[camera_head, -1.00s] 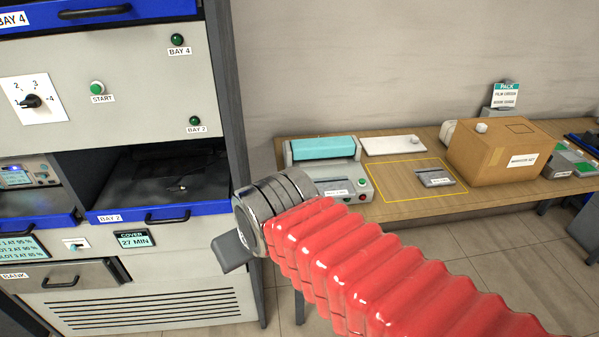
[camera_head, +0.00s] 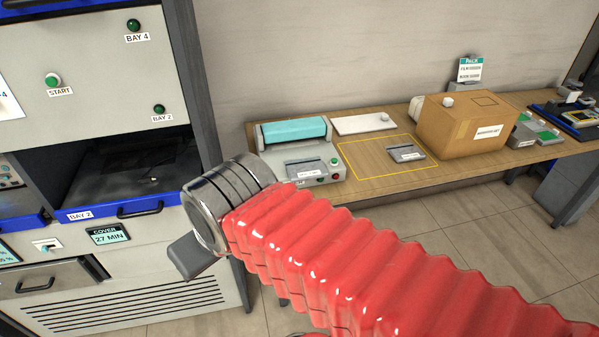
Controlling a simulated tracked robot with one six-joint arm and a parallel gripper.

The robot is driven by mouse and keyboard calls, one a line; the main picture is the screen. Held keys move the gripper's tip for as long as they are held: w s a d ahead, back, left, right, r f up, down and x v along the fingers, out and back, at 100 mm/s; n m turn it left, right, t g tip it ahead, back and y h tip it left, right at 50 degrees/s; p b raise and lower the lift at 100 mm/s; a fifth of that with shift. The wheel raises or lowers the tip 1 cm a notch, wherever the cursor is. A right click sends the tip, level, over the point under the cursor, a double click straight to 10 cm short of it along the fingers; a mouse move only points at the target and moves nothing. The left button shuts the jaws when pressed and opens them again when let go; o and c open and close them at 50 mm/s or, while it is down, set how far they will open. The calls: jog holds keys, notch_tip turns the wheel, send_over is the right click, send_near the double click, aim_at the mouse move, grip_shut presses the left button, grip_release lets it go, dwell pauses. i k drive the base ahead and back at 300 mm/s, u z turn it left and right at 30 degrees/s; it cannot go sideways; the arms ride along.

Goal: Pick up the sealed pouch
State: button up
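A small flat grey pouch-like item with a white label (camera_head: 405,153) lies inside the yellow outline on the bench. A similar grey labelled item (camera_head: 305,171) lies at the front of the sealer-like machine (camera_head: 293,139) with a teal top. I cannot read either label, so I cannot tell which is the sealed pouch. My gripper (camera_head: 192,258) shows only as a dark grey part below the metal wrist, left of the bench and apart from both items. Its fingertips are mostly hidden, and I see nothing held.
The wooden bench (camera_head: 365,192) also carries a white flat panel (camera_head: 364,123), a cardboard box (camera_head: 466,125) and devices at the right. A cabinet with an open bay (camera_head: 130,175) and a blue-fronted drawer stands at left. Tiled floor is clear before the bench.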

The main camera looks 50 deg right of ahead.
aim_at(308, 168)
jog(key=u, duration=1.95)
jog(key=k, duration=1)
jog(key=z, duration=1.7)
